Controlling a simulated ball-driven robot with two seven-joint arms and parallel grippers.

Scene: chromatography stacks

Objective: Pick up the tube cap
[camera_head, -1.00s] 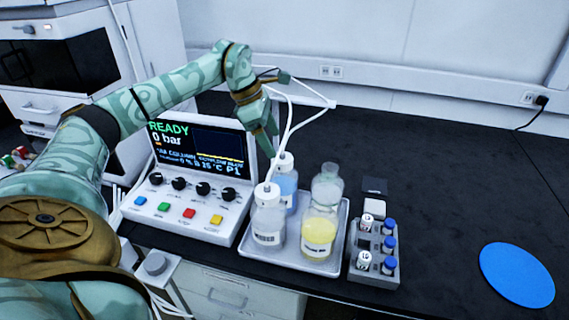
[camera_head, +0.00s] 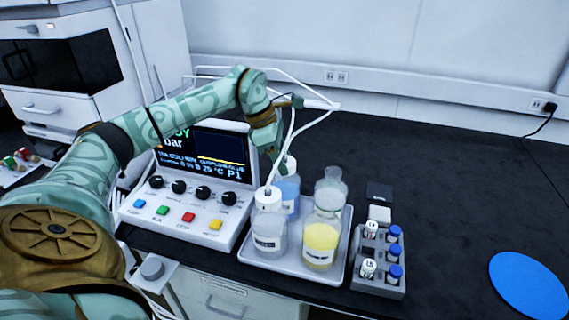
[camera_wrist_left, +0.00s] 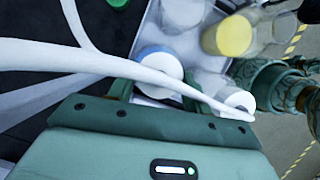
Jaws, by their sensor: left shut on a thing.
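The white tube cap (camera_head: 289,166) sits on top of the bottle with blue liquid (camera_head: 287,194), and white tubing rises from it. My left gripper (camera_head: 275,155) points down from above and is shut on this cap, at its left in the head view. In the left wrist view the cap (camera_wrist_left: 160,66) shows just beyond the gripper body, with tubing crossing in front. A second white cap with a tube (camera_head: 267,194) sits on the clear bottle in front. My right gripper is not in view.
The bottles stand close together in a pale tray (camera_head: 342,262), with a yellow-liquid bottle (camera_head: 321,238) beside them. A control unit (camera_head: 185,205) stands at the left. A vial rack (camera_head: 378,285) and a blue disc (camera_head: 529,284) lie right. The bench behind is clear.

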